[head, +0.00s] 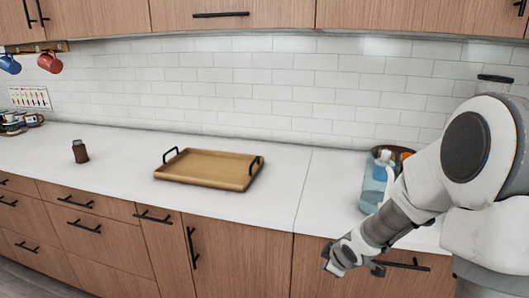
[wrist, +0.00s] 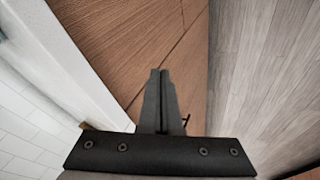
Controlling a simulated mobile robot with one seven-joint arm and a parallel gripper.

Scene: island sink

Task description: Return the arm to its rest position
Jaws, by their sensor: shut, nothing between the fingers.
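My arm shows at the right of the head view, bent downward in front of the counter's front edge. My gripper (wrist: 157,78) points down along the wooden cabinet fronts in the wrist view, with its two dark fingers together and nothing between them. In the head view the wrist end hangs just in front of the cabinet doors, near a black handle, and the fingertips are hard to make out there.
The white counter (head: 110,150) holds a wooden tray (head: 205,168) with black handles, a small brown bottle (head: 80,152) and a blue clear bottle (head: 373,185) close behind my arm. Wooden floor (wrist: 255,70) lies beside the cabinets. Mugs hang at the far left.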

